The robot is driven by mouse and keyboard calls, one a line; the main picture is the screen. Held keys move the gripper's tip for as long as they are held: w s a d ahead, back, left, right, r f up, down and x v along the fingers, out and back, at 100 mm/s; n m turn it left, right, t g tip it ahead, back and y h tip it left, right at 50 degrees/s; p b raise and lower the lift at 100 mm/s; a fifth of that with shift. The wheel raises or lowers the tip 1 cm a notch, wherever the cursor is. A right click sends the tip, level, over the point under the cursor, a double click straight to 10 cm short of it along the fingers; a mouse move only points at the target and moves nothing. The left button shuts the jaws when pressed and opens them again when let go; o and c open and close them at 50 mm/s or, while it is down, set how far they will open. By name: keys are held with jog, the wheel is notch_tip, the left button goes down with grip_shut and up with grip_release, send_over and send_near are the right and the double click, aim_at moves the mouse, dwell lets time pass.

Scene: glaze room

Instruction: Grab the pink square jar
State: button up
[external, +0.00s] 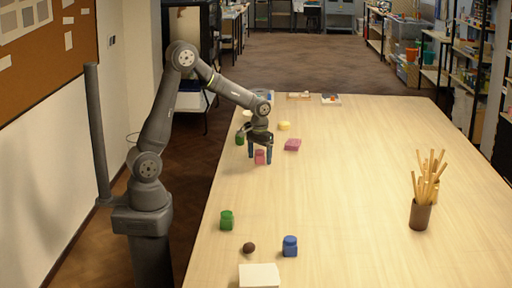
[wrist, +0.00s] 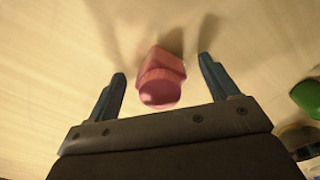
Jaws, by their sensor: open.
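The pink square jar (external: 260,157) stands on the table, under my gripper (external: 260,155) in the external view. In the wrist view the jar (wrist: 161,77) has a square body and a rounder, darker pink top, and sits between the two blue fingers of my gripper (wrist: 162,72). The fingers are open, with a gap on each side of the jar, and neither appears to touch it. The fingers hide part of the jar's surroundings in the external view.
A green jar (external: 240,138) stands close to my gripper; a green object (wrist: 307,97) shows at the wrist view's right edge. A pink block (external: 293,145) and a yellow item (external: 284,126) lie nearby. Green (external: 227,220) and blue (external: 290,246) jars stand nearer the camera. The table's middle is clear.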

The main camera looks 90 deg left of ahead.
jog(key=c, duration=1.2)
